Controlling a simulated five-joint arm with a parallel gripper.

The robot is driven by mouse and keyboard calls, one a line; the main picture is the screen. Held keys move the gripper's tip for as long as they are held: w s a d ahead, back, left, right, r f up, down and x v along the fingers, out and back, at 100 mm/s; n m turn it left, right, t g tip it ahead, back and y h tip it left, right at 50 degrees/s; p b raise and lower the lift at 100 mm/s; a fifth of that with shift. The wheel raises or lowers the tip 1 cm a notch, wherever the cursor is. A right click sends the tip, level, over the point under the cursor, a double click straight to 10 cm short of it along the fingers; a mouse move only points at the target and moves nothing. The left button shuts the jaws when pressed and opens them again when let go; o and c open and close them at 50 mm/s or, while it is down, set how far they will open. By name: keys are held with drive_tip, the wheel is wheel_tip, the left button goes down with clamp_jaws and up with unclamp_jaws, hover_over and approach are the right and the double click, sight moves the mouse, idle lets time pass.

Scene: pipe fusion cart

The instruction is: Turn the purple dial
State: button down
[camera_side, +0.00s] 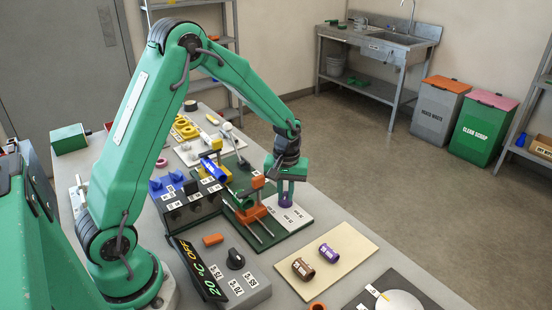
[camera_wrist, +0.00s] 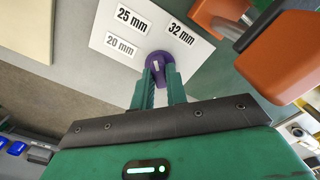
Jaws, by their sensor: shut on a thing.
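The purple dial (camera_side: 285,201) stands on a white plate (camera_side: 295,215) on the dark green board. In the wrist view the dial (camera_wrist: 160,60) sits below the printed labels 25 mm (camera_wrist: 130,19), 32 mm (camera_wrist: 182,33) and 20 mm (camera_wrist: 121,46). My gripper (camera_side: 286,192) points down over the dial in the side view. In the wrist view my gripper (camera_wrist: 159,76) has its green fingers shut on the dial, one on each side. A pale mark shows on the dial, but the label it points to is not clear.
An orange clamp (camera_side: 254,211) on rails stands just left of the dial; its orange block (camera_wrist: 278,65) is close in the wrist view. A black knob (camera_side: 235,259) sits on a grey box in front. Brown (camera_side: 303,268) and purple (camera_side: 330,252) fittings lie on a beige board (camera_side: 345,240).

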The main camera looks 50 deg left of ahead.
drive_tip(key=shift+m, duration=0.3)
drive_tip(key=m, duration=0.4)
drive_tip(key=shift+m, duration=2.1)
drive_tip(key=c, duration=1.4)
unclamp_jaws()
